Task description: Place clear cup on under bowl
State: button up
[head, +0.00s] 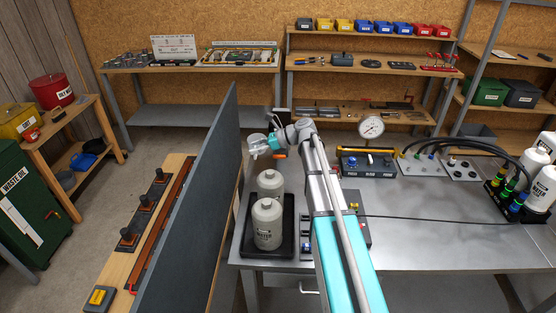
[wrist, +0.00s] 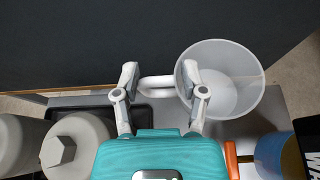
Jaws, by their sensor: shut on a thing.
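The clear cup (wrist: 228,80) is translucent, with a white handle, and its open mouth faces the wrist camera. My gripper (wrist: 158,85) is shut on the cup's handle; the cup sticks out to the right of the fingers in the wrist view. In the head view the cup (head: 256,140) shows at the end of my arm, by my gripper (head: 268,150), near the dark panel and beyond the two white bottles. I cannot make out for sure which thing is the under bowl.
Two white bottles (head: 268,222) stand in a black tray (head: 250,247) at the bench's left end. A tall dark panel (head: 205,190) runs along that side. A round gauge (head: 371,127) stands behind my arm.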

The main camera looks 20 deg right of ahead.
notch_tip(320, 180, up, 9)
jog(key=p, duration=0.8)
jog(key=shift+r, duration=0.2)
jog(key=shift+s, duration=0.1)
